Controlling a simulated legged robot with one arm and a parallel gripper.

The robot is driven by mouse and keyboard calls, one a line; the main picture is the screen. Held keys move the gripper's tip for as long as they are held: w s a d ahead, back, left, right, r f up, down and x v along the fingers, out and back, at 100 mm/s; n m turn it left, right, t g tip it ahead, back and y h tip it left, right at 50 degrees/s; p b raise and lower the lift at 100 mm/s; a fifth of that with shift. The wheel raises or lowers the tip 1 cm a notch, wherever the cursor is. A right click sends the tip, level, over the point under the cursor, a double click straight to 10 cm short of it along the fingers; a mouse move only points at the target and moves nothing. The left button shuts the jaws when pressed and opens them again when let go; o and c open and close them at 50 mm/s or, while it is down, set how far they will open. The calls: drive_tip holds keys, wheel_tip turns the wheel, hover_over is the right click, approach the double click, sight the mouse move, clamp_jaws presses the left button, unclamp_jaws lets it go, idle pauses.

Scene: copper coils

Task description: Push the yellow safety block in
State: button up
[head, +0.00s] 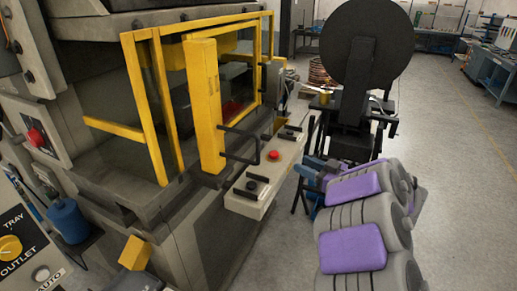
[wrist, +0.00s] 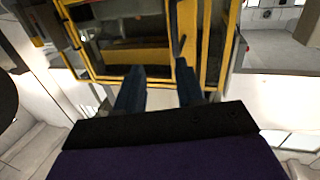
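A small yellow block (head: 135,252) sticks out low on the machine's front side at the lower left of the head view. A tall yellow upright block (head: 205,105) with black handles stands at the yellow guard frame (head: 152,110). I cannot tell for sure which is the safety block. My gripper (wrist: 160,66) is open and empty; its two dark blue fingers are apart in the wrist view. In the head view my gripper (head: 312,170) is partly hidden by my arm, right of the machine and apart from both yellow pieces. The guard frame also shows in the wrist view (wrist: 215,45).
A control ledge (head: 262,180) with a red button (head: 273,155) juts out between the machine and my arm. A black reel stand (head: 365,55) is behind my arm. A blue container (head: 68,218) is at left. The floor (head: 455,150) at right is clear.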

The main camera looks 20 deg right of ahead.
sight(258, 160)
drive_tip(key=shift+y, duration=0.7)
drive_tip(key=b+x, duration=0.1)
drive_tip(key=x, duration=0.4)
drive_tip(key=a+x, duration=0.1)
drive_tip(key=x, duration=0.5)
drive_tip(key=s+f+b+x, duration=0.1)
drive_tip(key=x, duration=0.5)
drive_tip(key=shift+a+b, duration=0.15)
drive_tip(key=shift+b, duration=0.15)
drive_tip(key=shift+r, duration=0.1)
drive_tip(key=shift+c, duration=0.4)
clamp_jaws()
